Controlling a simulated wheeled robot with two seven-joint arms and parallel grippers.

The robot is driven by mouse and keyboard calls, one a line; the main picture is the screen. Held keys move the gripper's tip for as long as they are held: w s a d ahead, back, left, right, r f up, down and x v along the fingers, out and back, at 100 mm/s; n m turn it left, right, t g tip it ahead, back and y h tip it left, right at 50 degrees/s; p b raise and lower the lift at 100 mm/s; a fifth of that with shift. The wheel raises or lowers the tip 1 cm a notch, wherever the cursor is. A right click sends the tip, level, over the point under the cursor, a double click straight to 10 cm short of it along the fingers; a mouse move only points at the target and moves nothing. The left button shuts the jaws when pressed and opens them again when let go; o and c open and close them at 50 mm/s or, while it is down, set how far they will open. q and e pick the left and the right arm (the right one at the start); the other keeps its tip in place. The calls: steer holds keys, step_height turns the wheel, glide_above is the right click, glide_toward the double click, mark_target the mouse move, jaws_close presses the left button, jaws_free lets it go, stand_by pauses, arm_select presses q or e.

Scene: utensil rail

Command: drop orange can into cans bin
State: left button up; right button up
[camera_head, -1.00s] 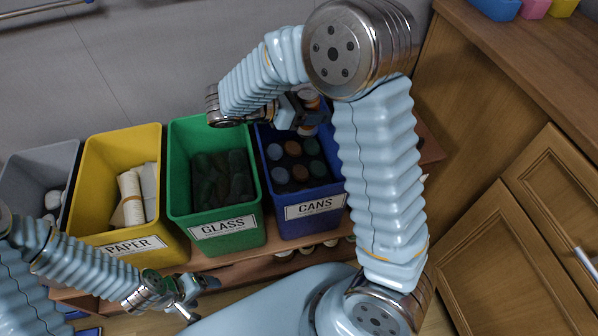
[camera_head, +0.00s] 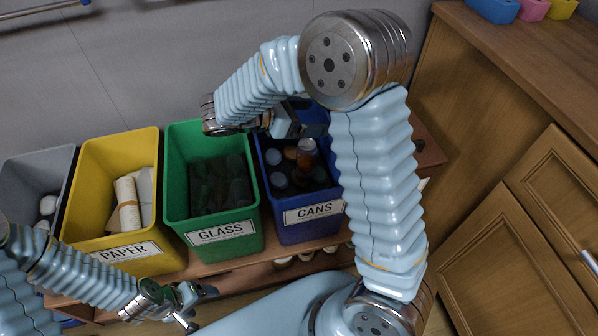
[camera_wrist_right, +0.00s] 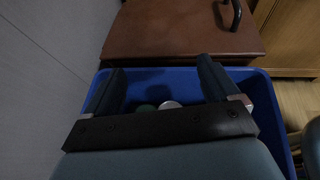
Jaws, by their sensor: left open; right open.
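The orange can (camera_head: 306,158) is upright at the blue cans bin (camera_head: 312,230), below my right gripper and apart from it. I cannot tell whether it rests on the other cans or is still falling. My right gripper (camera_head: 302,122) is open and empty over the back of the bin, partly hidden by my right arm. In the right wrist view its two fingers (camera_wrist_right: 160,85) are spread above the bin's blue rim (camera_wrist_right: 272,100), with a few can tops between them. My left gripper (camera_head: 196,302) is open and empty at the lower left, in front of the bins.
The green glass bin (camera_head: 216,214), yellow paper bin (camera_head: 122,250) and a grey bin (camera_head: 40,165) stand left of the cans bin on a wooden bench (camera_head: 215,272). A wooden cabinet (camera_head: 500,240) stands at the right. A wall rises behind the bins.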

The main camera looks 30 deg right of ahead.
steer(key=v, duration=1.3)
